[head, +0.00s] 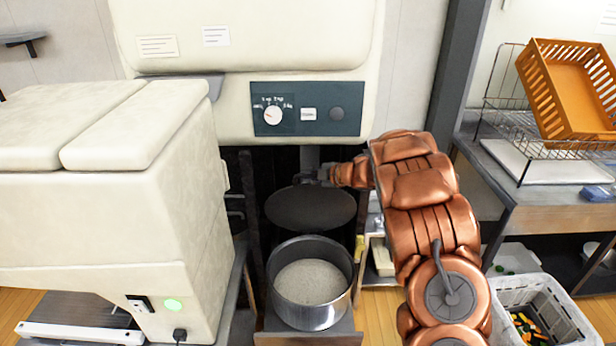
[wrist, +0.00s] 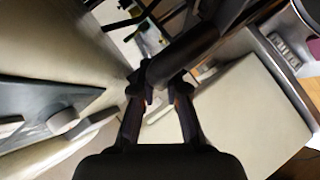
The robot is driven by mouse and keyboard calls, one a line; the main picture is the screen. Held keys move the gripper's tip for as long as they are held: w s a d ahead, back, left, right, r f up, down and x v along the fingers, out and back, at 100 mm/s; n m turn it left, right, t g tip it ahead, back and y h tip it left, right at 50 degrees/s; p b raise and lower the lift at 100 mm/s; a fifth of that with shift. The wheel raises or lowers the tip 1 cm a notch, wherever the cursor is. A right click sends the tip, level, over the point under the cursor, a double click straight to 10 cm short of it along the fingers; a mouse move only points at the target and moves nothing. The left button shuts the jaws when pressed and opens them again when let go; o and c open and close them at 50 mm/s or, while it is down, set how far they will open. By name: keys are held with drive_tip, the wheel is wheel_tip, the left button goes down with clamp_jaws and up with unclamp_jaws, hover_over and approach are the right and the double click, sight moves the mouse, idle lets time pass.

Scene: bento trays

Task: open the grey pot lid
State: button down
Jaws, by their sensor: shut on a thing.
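The grey pot (head: 336,312) stands on a pull-out shelf below the cream machine, and its top is uncovered, showing pale grain inside. The dark grey round lid (head: 310,210) is above and behind the pot's rim in the head view. I cannot tell whether its lower edge touches anything. My gripper (head: 318,176) reaches in from the right and is shut at the lid's top, where the handle is mostly hidden. In the wrist view my gripper's fingers (wrist: 163,85) close at a dark bar-like shape, whose identity is unclear.
The machine's control panel (head: 306,108) is just above my gripper. A cream cabinet (head: 120,210) stands close on the left. A counter (head: 545,208) with a wire rack and an orange basket (head: 570,90) is at right. A white crate (head: 570,325) sits at lower right.

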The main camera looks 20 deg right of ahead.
drive_tip(key=shift+a, duration=0.15)
drive_tip(key=c, duration=1.4)
unclamp_jaws()
drive_tip(key=shift+o, duration=1.1)
drive_tip(key=shift+d, duration=0.2)
drive_tip(key=v, duration=1.2)
